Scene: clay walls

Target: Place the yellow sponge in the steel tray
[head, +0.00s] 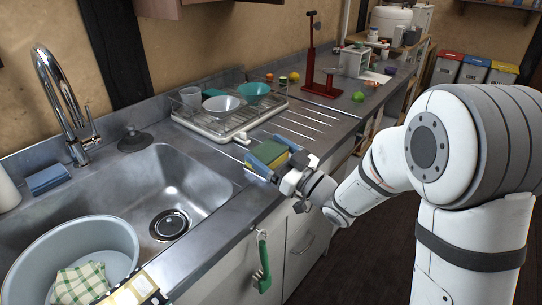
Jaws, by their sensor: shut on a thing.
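My gripper (268,157) is shut on the yellow sponge (264,153), which has a green face. The sponge is held between blue finger pads, over the counter edge just right of the sink. Part of it is hidden by the fingers. A pale grey tray or dish rack (212,128) stands on the counter beyond the gripper, with bowls and a cup on it. It is the only tray-like thing I can make out; I cannot tell if it is steel. The sponge appears apart from it, nearer to me.
The sink (190,185) lies left of the gripper, with a grey tub (125,238) holding a checked cloth. A tall chrome tap (62,95) rises behind. A blue block (48,179) lies on the sink's rim. A red stand (310,60) and small fruit-like items stand farther along the counter.

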